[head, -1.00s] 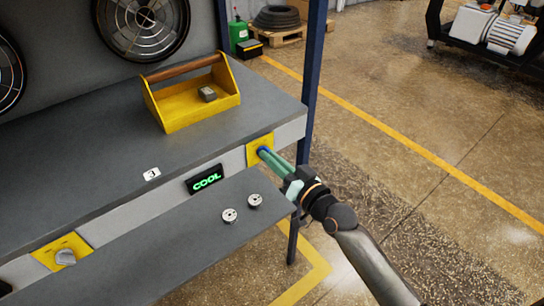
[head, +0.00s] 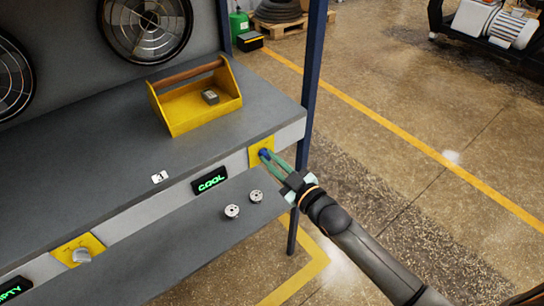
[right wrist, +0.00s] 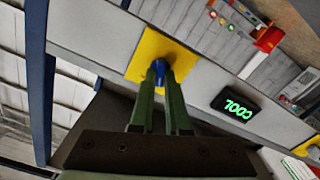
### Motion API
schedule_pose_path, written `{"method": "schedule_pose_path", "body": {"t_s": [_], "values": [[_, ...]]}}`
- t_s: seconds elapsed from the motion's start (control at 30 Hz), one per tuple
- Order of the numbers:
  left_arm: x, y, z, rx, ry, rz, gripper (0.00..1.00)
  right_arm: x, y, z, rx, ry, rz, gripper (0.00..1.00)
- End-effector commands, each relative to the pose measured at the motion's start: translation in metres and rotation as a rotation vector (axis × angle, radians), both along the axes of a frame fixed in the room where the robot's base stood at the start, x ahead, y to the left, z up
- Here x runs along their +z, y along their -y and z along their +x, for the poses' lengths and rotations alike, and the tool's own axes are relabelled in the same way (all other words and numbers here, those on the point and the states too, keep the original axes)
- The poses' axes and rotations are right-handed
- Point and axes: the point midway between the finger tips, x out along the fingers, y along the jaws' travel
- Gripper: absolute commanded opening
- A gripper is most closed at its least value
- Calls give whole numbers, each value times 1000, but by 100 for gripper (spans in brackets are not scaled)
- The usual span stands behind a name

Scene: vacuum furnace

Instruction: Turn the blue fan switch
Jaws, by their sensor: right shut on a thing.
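The blue fan switch (head: 265,154) sits on a yellow plate (head: 256,160) at the right end of the bench front. It also shows in the right wrist view (right wrist: 160,68), at the tips of green fingers. My right gripper (head: 269,157) is shut on the blue switch, with its arm coming from the lower right. The fingertips partly hide the switch, so its exact angle is hard to tell. My left gripper is not in view.
A green COOL display (head: 209,181) is left of the plate. A grey knob (head: 82,255) sits on another yellow plate at lower left. A yellow toolbox (head: 207,112) stands on the bench top. Two round metal pieces lie on the lower shelf (head: 185,240).

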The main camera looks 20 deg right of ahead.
Motion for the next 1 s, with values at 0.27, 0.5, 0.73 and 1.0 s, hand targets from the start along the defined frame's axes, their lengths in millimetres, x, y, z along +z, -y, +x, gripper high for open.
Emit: {"method": "schedule_pose_path", "body": {"t_s": [0.27, 0.5, 0.73, 1.0], "values": [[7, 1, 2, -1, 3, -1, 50, 0, 0, 0, 1, 35, -99, 0], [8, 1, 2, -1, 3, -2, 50, -1, 0, 0, 0, 45, -127, 0], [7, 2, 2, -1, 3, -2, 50, -1, -1, 0, 0, 46, -129, 0], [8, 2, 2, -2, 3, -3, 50, -1, -1, 0, 0, 45, -127, 33]]}}
